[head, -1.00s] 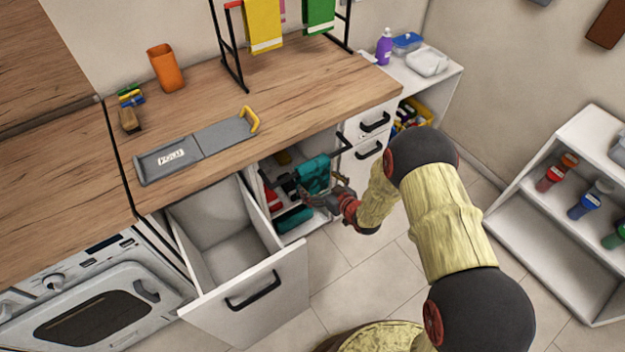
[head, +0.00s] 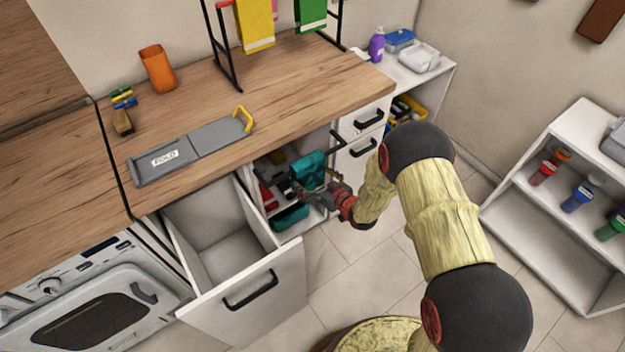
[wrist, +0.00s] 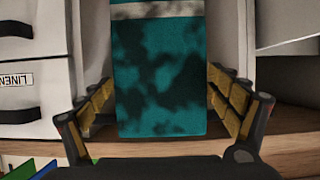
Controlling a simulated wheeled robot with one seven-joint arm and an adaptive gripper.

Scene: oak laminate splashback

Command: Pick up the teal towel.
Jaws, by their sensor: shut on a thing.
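The teal towel (head: 306,164) is at the open cabinet under the counter. In the wrist view the towel (wrist: 160,78), with a pale stripe across it, fills the space between the fingers. My gripper (head: 317,183) reaches into the cabinet opening from the right and is shut on the towel. Its two yellow-padded fingers (wrist: 160,98) flank the towel in the wrist view. The fingers partly hide the towel's lower part in the head view.
An open, empty-looking drawer (head: 248,290) juts out left of the cabinet. White drawers (head: 362,122) stand right of it. A teal item (head: 290,217) lies lower in the cabinet. The wooden counter (head: 300,95) carries a grey FOLD board (head: 200,146). An open shelf (head: 540,225) stands at right.

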